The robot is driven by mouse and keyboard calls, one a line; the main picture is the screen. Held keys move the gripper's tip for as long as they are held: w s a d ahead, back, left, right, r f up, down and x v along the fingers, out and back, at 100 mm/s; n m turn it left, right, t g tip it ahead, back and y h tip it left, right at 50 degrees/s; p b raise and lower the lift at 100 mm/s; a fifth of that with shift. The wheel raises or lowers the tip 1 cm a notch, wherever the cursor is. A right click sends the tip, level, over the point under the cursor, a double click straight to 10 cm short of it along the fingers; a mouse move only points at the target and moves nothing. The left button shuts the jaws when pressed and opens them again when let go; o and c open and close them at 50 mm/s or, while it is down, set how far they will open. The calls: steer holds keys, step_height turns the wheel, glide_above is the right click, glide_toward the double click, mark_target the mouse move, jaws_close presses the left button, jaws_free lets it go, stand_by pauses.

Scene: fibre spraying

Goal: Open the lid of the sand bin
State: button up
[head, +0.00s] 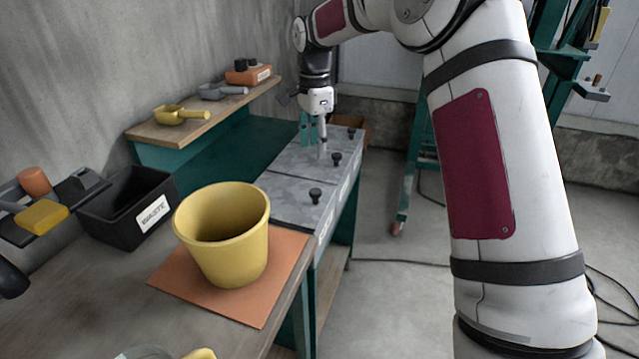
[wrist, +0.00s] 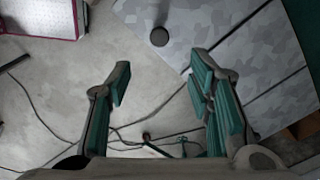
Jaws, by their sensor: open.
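Several grey mottled metal bin lids (head: 290,190) lie flat and closed in a row behind the workbench, with black knobs near their right edge. The near knob (head: 315,196), middle knob (head: 336,159) and far knob (head: 351,133) show in the head view. I cannot tell which lid is the sand bin's. My gripper (head: 314,150) points down over the lids, left of the middle knob. In the wrist view my gripper (wrist: 160,78) is open and empty, and one black knob (wrist: 159,37) shows ahead of the fingertips, not between them. The lid surface (wrist: 240,50) fills the right.
A yellow bucket (head: 229,250) stands on an orange mat (head: 172,282) on the workbench. A black box (head: 110,210) is to its left. A wooden shelf (head: 150,131) with a yellow scoop (head: 180,114) and grey scoop (head: 220,92) borders the lids' left. Open floor (head: 390,300) lies right.

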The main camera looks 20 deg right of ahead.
mark_target(315, 191)
step_height(315, 191, down, 13)
steer(key=shift+f+p, duration=0.2)
steer(key=shift+p, duration=0.35)
jaws_close()
